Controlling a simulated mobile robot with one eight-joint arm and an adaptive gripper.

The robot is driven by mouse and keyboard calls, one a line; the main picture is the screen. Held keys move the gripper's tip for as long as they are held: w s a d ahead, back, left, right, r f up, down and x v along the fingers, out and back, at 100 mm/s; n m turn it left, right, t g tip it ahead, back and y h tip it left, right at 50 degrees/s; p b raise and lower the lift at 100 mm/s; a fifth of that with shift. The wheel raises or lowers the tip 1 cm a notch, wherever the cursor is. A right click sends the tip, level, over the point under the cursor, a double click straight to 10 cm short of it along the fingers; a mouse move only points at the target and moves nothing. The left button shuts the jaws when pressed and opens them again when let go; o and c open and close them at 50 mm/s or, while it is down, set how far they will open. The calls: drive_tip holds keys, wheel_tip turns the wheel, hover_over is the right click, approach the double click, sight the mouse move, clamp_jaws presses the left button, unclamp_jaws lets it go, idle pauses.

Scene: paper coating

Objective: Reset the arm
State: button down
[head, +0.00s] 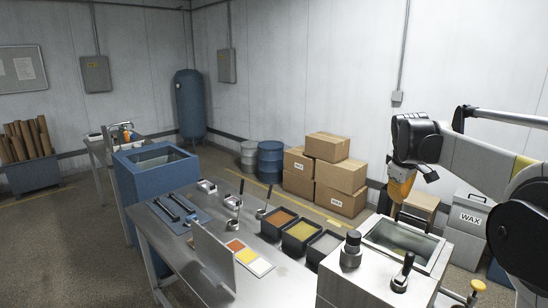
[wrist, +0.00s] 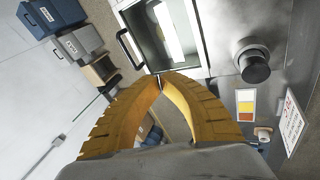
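My gripper (head: 400,190) shows in the head view at the right, orange and pointing down from my raised arm. It is above and behind the white machine with the glass-topped basin (head: 398,238). In the wrist view the two yellow-orange fingers of my gripper (wrist: 161,80) arch together and their tips meet. Nothing shows held between them. The basin (wrist: 168,35) lies beyond the fingertips in that view, with a black handle at its side. The view is strongly tilted.
A metal table (head: 185,243) carries trays of orange, yellow and grey material and a colour card (head: 250,257). A black lever (head: 403,268) and a dark knob (head: 351,246) rise from the machine. Cardboard boxes (head: 340,175) and a wax bin (head: 470,215) stand behind.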

drive_tip(key=s+a+f+m+t+y+b, duration=0.1)
drive_tip(key=s+a+f+m+b, duration=0.25)
drive_tip(key=s, duration=0.55)
drive_tip(key=s+a+f+b, duration=0.3)
drive_tip(key=s+a+f, duration=0.25)
drive_tip(key=s, duration=0.25)
drive_tip(key=s+a+f+m+t+y+b, duration=0.1)
drive_tip(key=s+a+f+b, duration=0.25)
drive_tip(key=s+a, duration=0.4)
drive_tip(key=s+a+f+m+y+b, duration=0.1)
drive_tip(key=s+f+m+b, duration=0.1)
drive_tip(key=s+f, duration=0.8)
drive_tip(key=shift+s+a+f+t+b, duration=0.3)
drive_tip(key=shift+s+a+f+b, duration=0.1)
drive_tip(key=shift+f+b, duration=0.05)
drive_tip(key=shift+d, duration=0.1)
